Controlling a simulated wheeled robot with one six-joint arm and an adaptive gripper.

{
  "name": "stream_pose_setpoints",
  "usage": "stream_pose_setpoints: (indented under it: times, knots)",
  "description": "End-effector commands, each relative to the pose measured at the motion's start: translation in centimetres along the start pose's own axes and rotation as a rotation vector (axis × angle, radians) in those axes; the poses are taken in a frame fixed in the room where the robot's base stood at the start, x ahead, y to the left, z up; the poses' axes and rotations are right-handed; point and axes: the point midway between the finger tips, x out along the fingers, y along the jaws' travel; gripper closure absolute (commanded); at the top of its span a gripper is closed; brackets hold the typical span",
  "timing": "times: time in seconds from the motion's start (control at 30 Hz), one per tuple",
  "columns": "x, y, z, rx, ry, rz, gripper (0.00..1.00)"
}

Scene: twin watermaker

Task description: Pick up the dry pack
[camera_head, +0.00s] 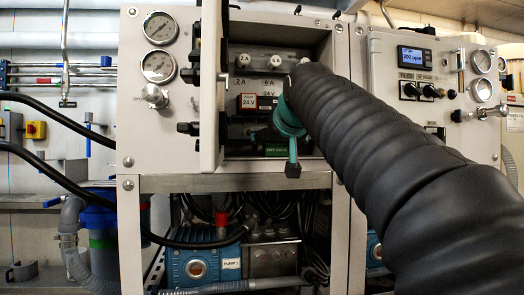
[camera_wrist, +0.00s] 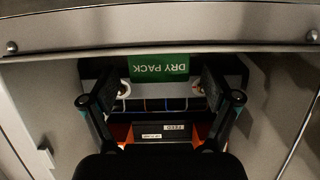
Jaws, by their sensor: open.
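The dry pack is a green block with white lettering. In the head view, the dry pack (camera_head: 277,150) lies low inside the open cabinet compartment, partly hidden by my gripper. In the wrist view, the dry pack (camera_wrist: 158,66) appears upside down at the top middle, with its label readable. My gripper (camera_head: 288,160) reaches into the compartment, in front of the pack. In the wrist view, my gripper (camera_wrist: 164,88) is open, with a finger towards each side of the pack and nothing held. Contact with the pack cannot be told.
The open compartment door (camera_head: 211,90) stands close left of my gripper. Relay blocks marked 24 V (camera_head: 248,102) sit above the pack. A metal ledge (camera_head: 235,182) runs below it. Pump 1 (camera_head: 198,266) and hoses are underneath.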

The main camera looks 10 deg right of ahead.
Motion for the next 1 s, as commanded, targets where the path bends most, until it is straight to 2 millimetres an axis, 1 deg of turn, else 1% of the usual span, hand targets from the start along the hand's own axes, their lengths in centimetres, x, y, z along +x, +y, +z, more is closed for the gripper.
stream_pose_setpoints:
  times: [0.03,0.1,0.3,0.33,0.37,0.4,0.47,0.5,0.57,0.6,0.87,1.0]
  knots:
    - [0.70,-0.01,0.05,0.000,-0.002,0.000,0.12]
    - [1.13,-0.01,0.01,0.000,0.000,0.000,0.12]
    - [1.22,-0.02,-0.01,0.000,0.001,0.000,0.12]
    - [1.23,-0.02,0.00,0.000,0.001,0.000,0.15]
    - [1.23,-0.02,0.00,0.000,0.001,0.000,0.22]
    - [1.23,-0.02,0.01,0.000,0.000,0.000,0.32]
    - [1.23,-0.02,0.01,0.000,0.000,0.000,0.47]
    - [1.23,-0.02,0.01,0.000,0.000,0.000,0.57]
    - [1.23,-0.02,0.02,0.000,0.000,0.000,0.72]
    - [1.23,-0.02,0.02,0.000,0.000,0.000,0.77]
    - [1.20,-0.02,-0.01,0.000,0.000,0.000,0.77]
    - [0.84,-0.02,-0.42,0.000,0.002,0.000,0.77]
